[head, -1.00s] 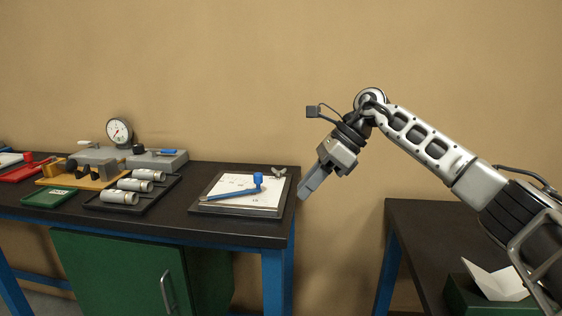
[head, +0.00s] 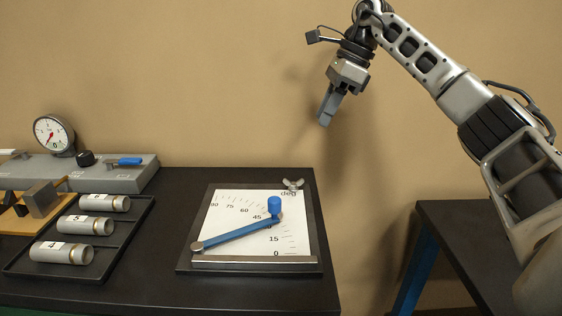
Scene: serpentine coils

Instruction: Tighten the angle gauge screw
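The angle gauge (head: 229,206) is a white degree-marked plate on a dark board near the right end of the black table. Its blue arm (head: 240,234) pivots at the lower left and carries a blue knob (head: 274,206); the arm's tip lies near the 45 mark or a little below. A grey wing screw (head: 292,184) sits at the plate's upper right corner. My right gripper (head: 324,120) hangs above and right of the screw, pointing down, clear of it. Its fingers look close together, but any gap is not clear. My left gripper is out of view.
A black tray (head: 140,224) with numbered metal cylinders stands left of the gauge. Behind it are a grey block with a blue lever (head: 125,162) and a round dial (head: 54,134). A second dark table (head: 470,236) stands at the right, beyond a gap.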

